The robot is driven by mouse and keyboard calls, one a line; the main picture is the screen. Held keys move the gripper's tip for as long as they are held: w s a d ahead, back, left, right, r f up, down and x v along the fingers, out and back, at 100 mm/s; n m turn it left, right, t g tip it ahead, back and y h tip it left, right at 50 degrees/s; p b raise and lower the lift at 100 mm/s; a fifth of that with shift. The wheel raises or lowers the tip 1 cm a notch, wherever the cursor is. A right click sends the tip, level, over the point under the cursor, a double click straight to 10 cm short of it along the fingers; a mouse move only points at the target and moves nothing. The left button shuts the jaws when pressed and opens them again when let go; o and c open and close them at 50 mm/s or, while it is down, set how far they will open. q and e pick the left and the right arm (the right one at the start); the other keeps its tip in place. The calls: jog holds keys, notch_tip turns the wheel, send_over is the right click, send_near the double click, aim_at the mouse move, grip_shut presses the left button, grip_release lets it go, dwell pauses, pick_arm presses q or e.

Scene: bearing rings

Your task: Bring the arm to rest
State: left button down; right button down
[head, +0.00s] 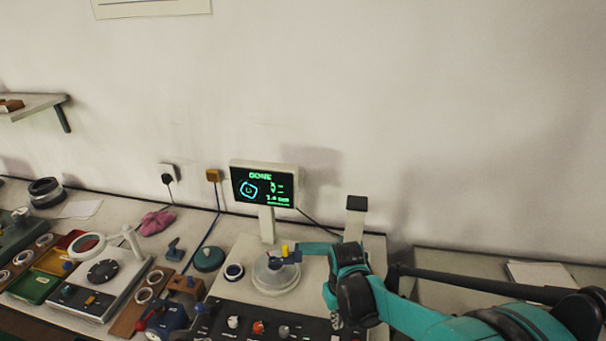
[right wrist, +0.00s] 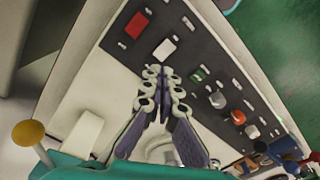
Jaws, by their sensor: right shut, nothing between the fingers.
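My right arm comes in from the right in the head view, its teal wrist above the right side of the measuring machine. My right gripper (head: 337,320) points down over the front control panel (head: 265,322). In the right wrist view the gripper (right wrist: 161,74) is shut, with its fingertips together and nothing held. The panel (right wrist: 222,75) lies below it. The round turntable (head: 277,280) is left of the wrist, apart from the gripper. The screen (head: 264,187) is lit and reads "DONE". My left gripper is not in view.
A post (head: 354,220) stands close behind my right wrist. Left of the machine are a dark round knob (head: 209,259), boards with white rings (head: 144,295), a white device (head: 102,272) and coloured trays (head: 34,287).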

jog(key=s+d+r+m+t+b, duration=0.1)
jog(key=s+d+r+t+b, duration=0.1)
jog(key=s, duration=0.3)
jog(key=s+d+r+m+t+b, duration=0.1)
jog(key=s+d+r+t+b, duration=0.1)
jog(key=s+r+t+b, duration=0.1)
jog(key=shift+s+d+m+t+b, duration=0.4)
jog(key=shift+s+t+b, duration=0.35)
jog(key=shift+s+t, duration=0.35)
